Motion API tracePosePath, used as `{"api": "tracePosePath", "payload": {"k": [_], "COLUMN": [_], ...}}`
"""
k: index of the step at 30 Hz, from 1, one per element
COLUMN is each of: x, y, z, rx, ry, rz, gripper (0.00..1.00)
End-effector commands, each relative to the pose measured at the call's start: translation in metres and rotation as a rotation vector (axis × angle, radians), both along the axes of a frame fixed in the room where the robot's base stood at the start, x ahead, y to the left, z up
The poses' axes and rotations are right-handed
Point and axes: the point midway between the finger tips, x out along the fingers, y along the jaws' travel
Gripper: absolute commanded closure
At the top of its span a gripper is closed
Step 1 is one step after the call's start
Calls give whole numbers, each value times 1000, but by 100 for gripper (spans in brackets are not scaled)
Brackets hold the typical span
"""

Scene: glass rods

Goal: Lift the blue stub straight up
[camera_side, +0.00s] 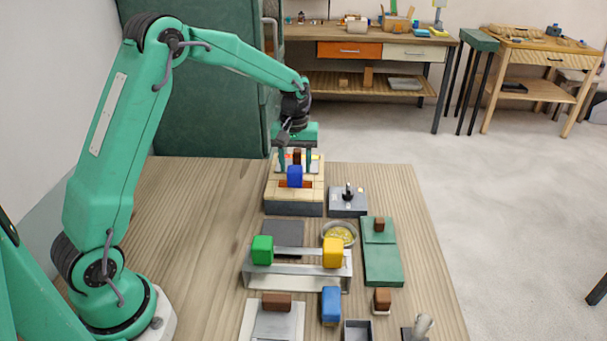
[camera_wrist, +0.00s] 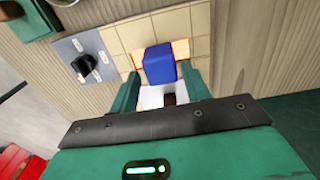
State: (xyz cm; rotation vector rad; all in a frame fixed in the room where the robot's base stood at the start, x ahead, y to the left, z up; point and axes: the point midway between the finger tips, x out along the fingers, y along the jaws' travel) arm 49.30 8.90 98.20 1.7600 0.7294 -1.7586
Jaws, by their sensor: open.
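The blue stub (camera_side: 295,177) is a small block standing upright on a tan tiled block with a dark base (camera_side: 294,209). In the wrist view the blue stub (camera_wrist: 159,64) stands just beyond the fingertips. My gripper (camera_side: 295,168) is open, pointing down over the tiled block, with its fingers behind the stub in the side view. In the wrist view my gripper (camera_wrist: 160,82) has one green finger on each side, with the stub roughly centred between the tips. I cannot tell whether either finger touches it. A small brown piece (camera_wrist: 169,98) shows between the fingers, nearer my palm.
A grey box with a black knob (camera_side: 348,199) sits right of the tiled block. Nearer the camera, a rack holds a green block (camera_side: 262,250) and a yellow block (camera_side: 333,252). A bowl (camera_side: 340,234) and green tray (camera_side: 383,268) stand beside it. The table's left part is clear.

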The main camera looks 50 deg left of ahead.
Motion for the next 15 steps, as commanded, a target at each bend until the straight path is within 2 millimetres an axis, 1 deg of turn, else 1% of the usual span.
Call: {"api": "tracePosePath", "payload": {"k": [1, 4, 11, 15], "x": [-1, -1, -1, -1], "y": [0, 0, 0, 0], "z": [-5, -13, -16, -22], "rx": [0, -1, 0, -1], "ry": [3, 2, 1, 2], "rz": [0, -1, -1, -1], "gripper": [53, 53, 53, 53]}}
